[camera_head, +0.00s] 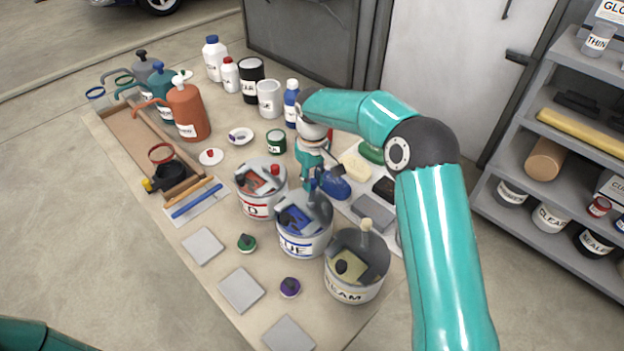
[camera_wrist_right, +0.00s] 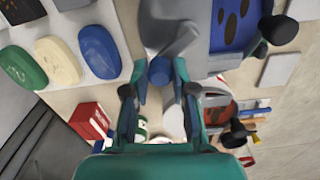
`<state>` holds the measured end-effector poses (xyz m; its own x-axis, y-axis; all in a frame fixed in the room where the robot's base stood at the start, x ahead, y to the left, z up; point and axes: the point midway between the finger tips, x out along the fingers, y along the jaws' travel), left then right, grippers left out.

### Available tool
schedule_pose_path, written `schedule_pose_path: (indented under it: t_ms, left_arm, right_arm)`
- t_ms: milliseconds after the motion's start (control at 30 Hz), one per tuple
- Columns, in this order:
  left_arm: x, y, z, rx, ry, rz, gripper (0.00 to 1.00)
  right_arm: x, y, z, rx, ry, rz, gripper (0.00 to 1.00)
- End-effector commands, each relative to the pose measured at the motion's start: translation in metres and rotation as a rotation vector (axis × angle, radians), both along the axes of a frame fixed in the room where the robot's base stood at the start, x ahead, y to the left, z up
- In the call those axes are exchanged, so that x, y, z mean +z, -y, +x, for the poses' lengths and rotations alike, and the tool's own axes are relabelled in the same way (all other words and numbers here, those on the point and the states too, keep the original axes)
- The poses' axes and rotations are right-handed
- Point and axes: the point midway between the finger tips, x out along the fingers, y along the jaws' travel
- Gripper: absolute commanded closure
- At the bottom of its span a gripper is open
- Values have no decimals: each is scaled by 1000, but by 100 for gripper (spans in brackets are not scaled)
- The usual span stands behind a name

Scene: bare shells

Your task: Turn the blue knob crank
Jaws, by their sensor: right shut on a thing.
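The pot labelled blue (camera_head: 303,240) stands in the middle of a row of three pots, with blue paint inside. The blue knob (camera_wrist_right: 160,70) of its crank shows in the wrist view, at the pot's far side. My right gripper (camera_head: 311,180) is over that far side, fingers pointing down. In the wrist view my right gripper (camera_wrist_right: 161,78) has a finger on either side of the knob and is shut on it. The fingers partly hide the knob in the head view. Of my left arm only a teal piece shows at the bottom left; its gripper is out of view.
The red pot (camera_head: 258,200) stands close on the left and the cream pot (camera_head: 345,293) close on the right. Blue, cream and green soap-like blocks (camera_head: 355,166) lie behind. Bottles, an orange jug (camera_head: 187,112) and a tray stand farther left. Shelves (camera_head: 540,100) stand at right.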

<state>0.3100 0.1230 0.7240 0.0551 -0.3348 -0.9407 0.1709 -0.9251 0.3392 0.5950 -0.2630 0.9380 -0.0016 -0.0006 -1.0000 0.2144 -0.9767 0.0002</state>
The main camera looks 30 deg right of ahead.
Motion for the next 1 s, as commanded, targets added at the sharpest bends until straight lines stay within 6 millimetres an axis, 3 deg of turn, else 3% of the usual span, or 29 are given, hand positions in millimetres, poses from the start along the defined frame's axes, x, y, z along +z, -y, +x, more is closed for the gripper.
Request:
schedule_pose_path:
  t_ms: [67,100,233,667,1000]
  left_arm:
    - [0,0,0,0,0,0,60]
    - [0,0,0,0,0,0,60]
    - [0,0,0,0,0,0,60]
    - [1,0,0,0,0,0,60]
    - [1,0,0,0,0,0,60]
  right_arm:
    - [2,0,2,-2,8,1,100]
    - [2,0,2,-2,8,1,70]
    - [1,0,1,-2,6,1,49]
    - [8,0,1,-3,4,0,49]
    - [68,0,1,-4,7,1,49]
